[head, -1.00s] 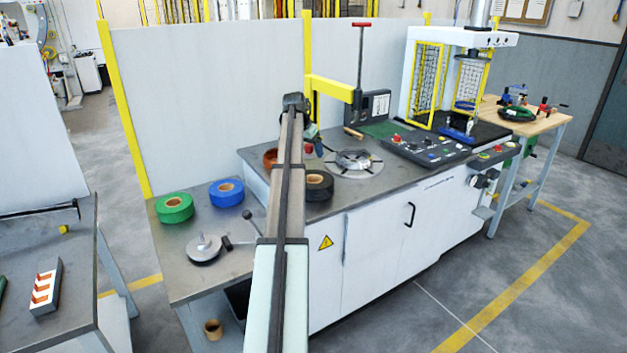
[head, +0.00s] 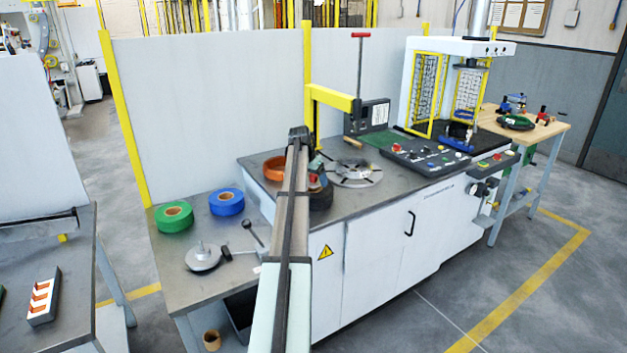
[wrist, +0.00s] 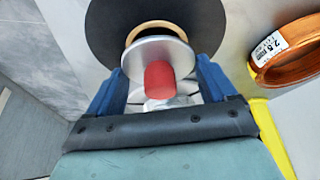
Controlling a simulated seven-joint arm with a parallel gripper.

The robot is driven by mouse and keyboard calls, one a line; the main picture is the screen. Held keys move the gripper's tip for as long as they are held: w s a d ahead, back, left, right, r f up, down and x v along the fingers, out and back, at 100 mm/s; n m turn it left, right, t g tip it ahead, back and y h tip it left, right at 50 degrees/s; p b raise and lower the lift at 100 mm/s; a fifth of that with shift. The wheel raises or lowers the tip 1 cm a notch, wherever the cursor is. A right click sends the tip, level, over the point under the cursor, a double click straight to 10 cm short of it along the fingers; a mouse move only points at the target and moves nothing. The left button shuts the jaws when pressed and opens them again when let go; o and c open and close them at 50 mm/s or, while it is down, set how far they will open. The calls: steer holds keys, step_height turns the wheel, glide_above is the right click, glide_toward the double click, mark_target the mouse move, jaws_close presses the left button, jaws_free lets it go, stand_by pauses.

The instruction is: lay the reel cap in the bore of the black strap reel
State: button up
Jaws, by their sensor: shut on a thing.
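The reel cap (wrist: 148,50) is a silver disc with a red knob (wrist: 159,80). My gripper (wrist: 158,84) has its blue fingers on both sides of the knob and is shut on it. The black strap reel (wrist: 103,35) lies beyond the cap in the wrist view, and a strip of its tan core (wrist: 158,25) shows past the disc's edge. The cap hides most of the bore, and I cannot tell whether it touches the reel. In the head view the black strap reel (head: 321,199) sits on the bench, partly behind my arm and gripper.
An orange coil with a white label (wrist: 290,55) lies right of the reel in the wrist view. A round metal turntable (head: 354,172) is right of the reel in the head view. Green (head: 174,217) and blue (head: 227,202) reels stand on the lower left table.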

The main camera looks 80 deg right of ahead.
steer(key=shift+f, duration=0.3)
steer(key=shift+a+f, duration=0.1)
steer(key=shift+f, duration=0.55)
steer(key=o, duration=0.9)
steer(key=shift+o, duration=0.3)
steer(key=shift+a+f, duration=0.1)
steer(key=shift+f, duration=0.05)
steer(key=shift+s+r, duration=0.1)
steer(key=shift+r, duration=0.3)
steer(key=v, duration=1.2)
steer(key=shift+r, duration=0.35)
